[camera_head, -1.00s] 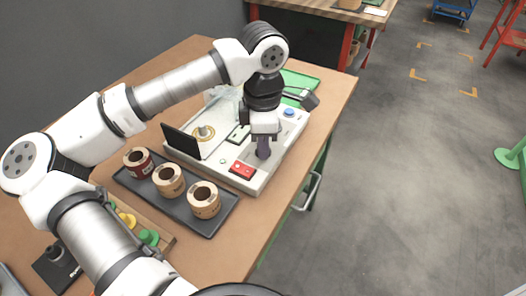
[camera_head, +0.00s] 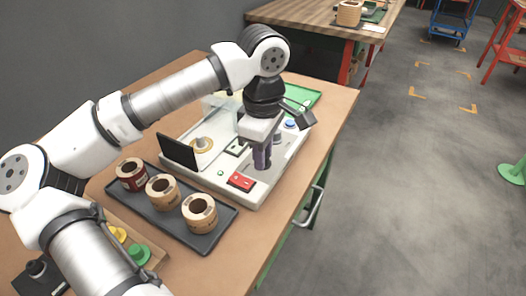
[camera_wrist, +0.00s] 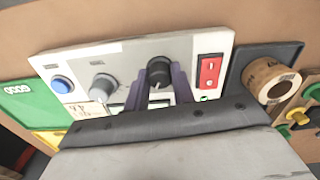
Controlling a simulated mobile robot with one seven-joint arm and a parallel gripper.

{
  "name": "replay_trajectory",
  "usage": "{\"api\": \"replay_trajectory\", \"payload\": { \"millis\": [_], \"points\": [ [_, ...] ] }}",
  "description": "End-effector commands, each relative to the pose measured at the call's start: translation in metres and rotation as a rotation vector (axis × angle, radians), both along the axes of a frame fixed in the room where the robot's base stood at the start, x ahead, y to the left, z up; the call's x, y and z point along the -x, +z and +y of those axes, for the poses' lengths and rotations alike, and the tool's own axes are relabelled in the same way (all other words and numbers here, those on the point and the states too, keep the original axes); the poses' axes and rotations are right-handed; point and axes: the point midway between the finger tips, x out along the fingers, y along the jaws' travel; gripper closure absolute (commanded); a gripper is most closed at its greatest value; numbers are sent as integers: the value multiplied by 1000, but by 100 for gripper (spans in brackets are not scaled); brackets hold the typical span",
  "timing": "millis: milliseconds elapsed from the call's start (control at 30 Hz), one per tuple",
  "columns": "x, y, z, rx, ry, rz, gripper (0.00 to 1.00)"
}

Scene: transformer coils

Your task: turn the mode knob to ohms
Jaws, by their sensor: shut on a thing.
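The mode knob (camera_wrist: 159,72) is a black round knob on the white tester panel (camera_wrist: 130,50), seen in the wrist view. My gripper (camera_wrist: 160,82) has its two purple fingers on either side of the knob and is shut on it. In the head view my gripper (camera_head: 262,156) points down at the front part of the tester (camera_head: 250,196), and its fingers hide the knob there. The knob's markings are too small to read. A grey knob (camera_wrist: 103,86) sits left of it in the wrist view, apart from my fingers.
A red switch (camera_head: 241,181) and a blue button (camera_head: 290,123) are on the tester. A black upright plate (camera_head: 178,152) stands at its left. A dark tray (camera_head: 222,232) with coils (camera_head: 199,212) lies in front. A green mat (camera_head: 302,96) lies behind.

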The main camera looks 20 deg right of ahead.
Motion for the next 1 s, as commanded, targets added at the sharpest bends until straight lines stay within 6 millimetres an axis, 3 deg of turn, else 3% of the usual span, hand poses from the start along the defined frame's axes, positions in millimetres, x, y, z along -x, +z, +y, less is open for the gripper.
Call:
{"api": "replay_trajectory", "payload": {
  "millis": [233, 267, 400, 767, 1000],
  "points": [
    [0, 0, 0, 0, -1, -1, 98],
    [0, 1, 0, 0, -1, -1, 72],
    [0, 0, 0, 0, 0, -1, 54],
    [0, 5, 0, -1, 1, -2, 54],
    [-1, 47, 0, 0, 2, -4, 54]
  ]
}}
